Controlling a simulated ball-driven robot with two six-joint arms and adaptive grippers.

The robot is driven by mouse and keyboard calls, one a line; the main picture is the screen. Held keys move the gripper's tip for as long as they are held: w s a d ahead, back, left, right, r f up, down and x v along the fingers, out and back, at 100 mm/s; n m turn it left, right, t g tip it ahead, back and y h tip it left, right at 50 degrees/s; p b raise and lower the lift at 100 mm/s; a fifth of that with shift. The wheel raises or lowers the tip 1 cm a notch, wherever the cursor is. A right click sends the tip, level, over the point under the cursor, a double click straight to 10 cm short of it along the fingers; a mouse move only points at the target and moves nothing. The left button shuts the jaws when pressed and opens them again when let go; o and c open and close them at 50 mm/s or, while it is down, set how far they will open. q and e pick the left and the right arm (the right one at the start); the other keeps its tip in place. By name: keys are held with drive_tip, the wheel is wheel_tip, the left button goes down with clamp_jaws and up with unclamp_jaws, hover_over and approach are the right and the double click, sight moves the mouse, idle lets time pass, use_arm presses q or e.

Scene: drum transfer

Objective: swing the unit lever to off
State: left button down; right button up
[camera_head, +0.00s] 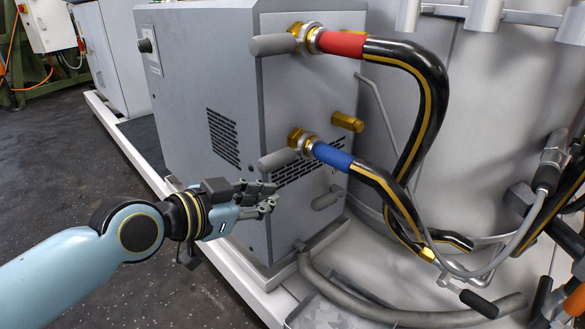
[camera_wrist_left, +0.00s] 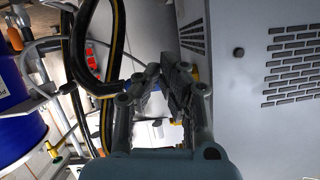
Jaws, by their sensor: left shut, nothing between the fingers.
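The grey unit (camera_head: 205,90) stands at the centre of the head view. Two grey lever-like handles stick out beside its hose fittings: an upper handle (camera_head: 272,45) by the red-collared hose and a lower handle (camera_head: 277,160) by the blue-collared hose. A third grey grip (camera_head: 326,198) sits lower on the front face. I cannot tell which one is the unit lever. My left gripper (camera_head: 268,200) is shut and empty, in front of the unit's corner just below the lower handle, apparently apart from it. In the left wrist view its fingers (camera_wrist_left: 163,72) are together. My right gripper is not in view.
Black hoses with yellow stripes (camera_head: 433,85) loop at the right in front of a large metal tank (camera_head: 500,90). A grey hose (camera_head: 350,302) lies on the white base below. A blue drum (camera_wrist_left: 20,115) shows in the left wrist view. Dark floor (camera_head: 60,180) is clear at the left.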

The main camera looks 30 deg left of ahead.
use_arm(q)
drive_tip(key=b, duration=0.2)
approach(329, 199)
drive_tip(key=w+d+b, duration=0.2)
drive_tip(key=w+b, duration=0.4)
drive_tip(key=w, duration=0.1)
drive_tip(key=shift+w+d, duration=0.35)
drive_tip(key=shift+d, duration=0.05)
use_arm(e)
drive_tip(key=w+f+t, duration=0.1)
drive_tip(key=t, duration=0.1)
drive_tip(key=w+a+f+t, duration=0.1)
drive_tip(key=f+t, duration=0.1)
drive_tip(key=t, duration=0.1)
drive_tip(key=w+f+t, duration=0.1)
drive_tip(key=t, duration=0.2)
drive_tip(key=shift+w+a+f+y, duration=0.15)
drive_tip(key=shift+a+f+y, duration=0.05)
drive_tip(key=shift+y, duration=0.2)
use_arm(q)
drive_tip(key=shift+r, duration=0.1)
